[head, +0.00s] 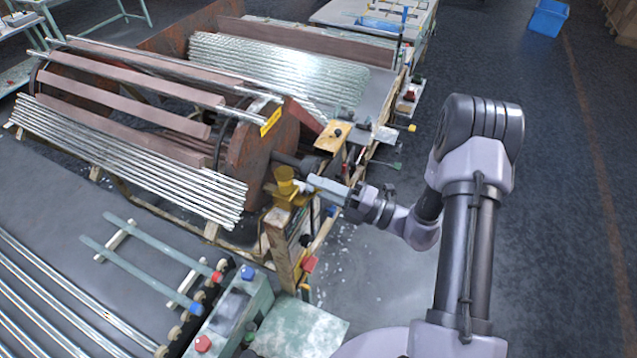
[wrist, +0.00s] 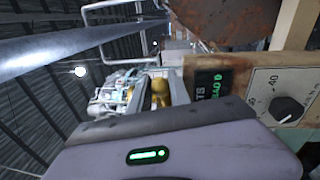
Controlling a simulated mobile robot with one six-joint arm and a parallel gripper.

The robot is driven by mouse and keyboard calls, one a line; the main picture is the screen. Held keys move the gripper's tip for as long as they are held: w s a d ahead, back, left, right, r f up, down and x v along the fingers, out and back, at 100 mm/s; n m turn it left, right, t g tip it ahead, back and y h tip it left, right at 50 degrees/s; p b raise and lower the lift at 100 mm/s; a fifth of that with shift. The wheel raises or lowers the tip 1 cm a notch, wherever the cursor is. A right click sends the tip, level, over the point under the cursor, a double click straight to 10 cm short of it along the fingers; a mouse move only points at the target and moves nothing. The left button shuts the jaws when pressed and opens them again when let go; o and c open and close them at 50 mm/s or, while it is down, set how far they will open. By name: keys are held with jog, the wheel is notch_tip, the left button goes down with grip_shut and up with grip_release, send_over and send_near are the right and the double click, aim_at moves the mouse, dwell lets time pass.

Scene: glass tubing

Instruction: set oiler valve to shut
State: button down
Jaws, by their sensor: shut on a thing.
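The oiler (head: 285,180) is a yellow cup on a brass-coloured body, on top of a wooden post beside the rusty drum's shaft in the head view. My gripper (head: 304,186) reaches it from the right, with its fingertips against the oiler's side. In the wrist view my gripper's two fingers (wrist: 158,95) are shut on a brass-coloured part, the oiler valve (wrist: 160,90). Most of the valve is hidden between the fingers, so its setting cannot be read.
A large rusty drum with glass tubes (head: 140,160) lies behind and left of the oiler. A green control box (head: 230,310) with coloured knobs stands in front. A panel with a black dial (wrist: 283,110) is close on the right in the wrist view. Floor at right is clear.

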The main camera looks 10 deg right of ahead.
dwell(0.4)
jog(key=c, duration=1.2)
grip_release()
jog(key=shift+s, duration=0.1)
